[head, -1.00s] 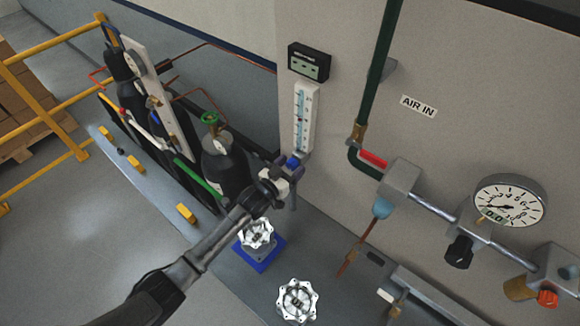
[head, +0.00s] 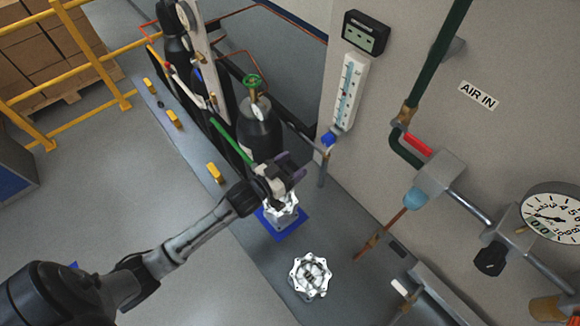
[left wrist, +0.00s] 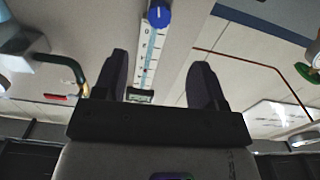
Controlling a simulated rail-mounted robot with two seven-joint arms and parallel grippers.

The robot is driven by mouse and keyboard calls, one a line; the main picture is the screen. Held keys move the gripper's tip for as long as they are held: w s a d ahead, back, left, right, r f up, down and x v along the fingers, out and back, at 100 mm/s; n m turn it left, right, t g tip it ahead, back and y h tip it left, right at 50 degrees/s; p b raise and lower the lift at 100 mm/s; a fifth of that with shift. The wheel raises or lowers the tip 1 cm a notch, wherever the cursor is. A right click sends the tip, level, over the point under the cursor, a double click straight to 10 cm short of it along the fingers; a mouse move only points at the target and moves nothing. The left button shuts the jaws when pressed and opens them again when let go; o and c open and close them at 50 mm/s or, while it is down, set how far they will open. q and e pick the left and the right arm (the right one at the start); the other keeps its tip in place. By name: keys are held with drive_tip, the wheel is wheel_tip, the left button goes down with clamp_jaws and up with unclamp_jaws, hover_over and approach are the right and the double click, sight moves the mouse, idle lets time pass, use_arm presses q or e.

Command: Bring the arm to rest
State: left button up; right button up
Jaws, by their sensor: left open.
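My left gripper (head: 290,178) is open and empty. In the head view it appears just above a silver machined housing (head: 283,211) on a blue pad (head: 291,226), partly covering it; I cannot tell the gap between them. A second silver housing (head: 311,277) stands nearer on the grey bench, clear of the arm. In the left wrist view the two dark fingers (left wrist: 160,78) stand apart with nothing between them. Beyond them is the flow tube with a blue knob (left wrist: 158,17). My right gripper is not in view.
Gas cylinders (head: 258,135), one with a green valve, stand behind the gripper. The flow tube (head: 348,92), green pipe (head: 437,60) and pressure gauge (head: 551,217) are on the wall at right. Yellow rails (head: 75,60) and stacked boxes are at left. The floor (head: 130,180) at left is open.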

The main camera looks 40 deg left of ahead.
use_arm(q)
drive_tip(key=shift+s, duration=0.3)
idle(0.5)
